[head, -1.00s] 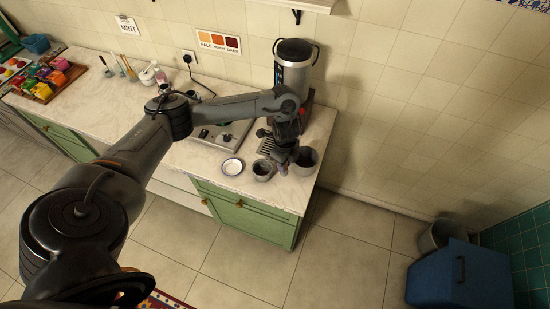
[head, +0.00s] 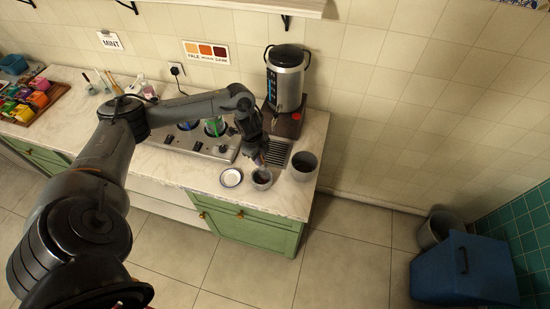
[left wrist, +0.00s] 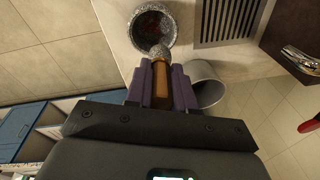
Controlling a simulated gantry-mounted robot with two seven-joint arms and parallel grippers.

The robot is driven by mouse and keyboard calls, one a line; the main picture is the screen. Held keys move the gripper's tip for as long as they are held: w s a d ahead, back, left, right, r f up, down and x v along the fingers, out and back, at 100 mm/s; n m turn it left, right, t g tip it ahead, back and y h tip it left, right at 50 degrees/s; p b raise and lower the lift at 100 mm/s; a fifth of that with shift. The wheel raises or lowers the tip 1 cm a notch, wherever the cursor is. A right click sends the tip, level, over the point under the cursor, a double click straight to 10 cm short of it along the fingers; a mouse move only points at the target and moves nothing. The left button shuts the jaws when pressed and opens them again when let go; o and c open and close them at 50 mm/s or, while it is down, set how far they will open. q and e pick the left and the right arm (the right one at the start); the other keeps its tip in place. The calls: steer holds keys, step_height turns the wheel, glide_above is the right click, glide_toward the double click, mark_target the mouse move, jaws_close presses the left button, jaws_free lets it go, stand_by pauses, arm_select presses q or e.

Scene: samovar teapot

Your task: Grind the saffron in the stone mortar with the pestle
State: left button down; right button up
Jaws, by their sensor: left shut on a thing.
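The grey stone mortar (head: 262,183) stands on the worktop near its front edge. In the left wrist view the mortar (left wrist: 139,22) shows a dark inside with reddish bits, likely the saffron (left wrist: 151,25). My left gripper (head: 260,160) points down just above the mortar. Its purple fingers (left wrist: 161,88) are shut on the pestle, which has a brown handle (left wrist: 160,80) and a speckled stone head (left wrist: 159,53). The pestle head overlaps the mortar's near rim in the wrist view; I cannot tell whether it touches. My right gripper is out of view.
A grey pot (head: 303,174) stands right of the mortar, a white saucer (head: 231,177) left of it. The metal urn (head: 286,75) and slatted drip tray (head: 279,152) are behind. The hob (head: 190,143) lies to the left.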

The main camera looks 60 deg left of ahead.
arm_select(q)
steer(key=shift+s+a+f, duration=0.1)
steer(key=shift+s+f, duration=0.35)
steer(key=shift+f, duration=0.05)
steer(key=shift+f+b, duration=3.1)
steer(key=shift+f, duration=0.8)
steer(key=shift+f, duration=0.35)
steer(key=shift+w, duration=0.1)
steer(key=shift+w+a+r, duration=0.15)
steer(key=shift+w+a, duration=0.15)
steer(key=shift+s+d+p, duration=0.15)
steer(key=shift+s+p, duration=0.55)
steer(key=shift+s, duration=0.2)
steer(key=shift+w+d+f, duration=0.2)
steer(key=shift+w+d, duration=0.4)
steer(key=shift+d, duration=0.05)
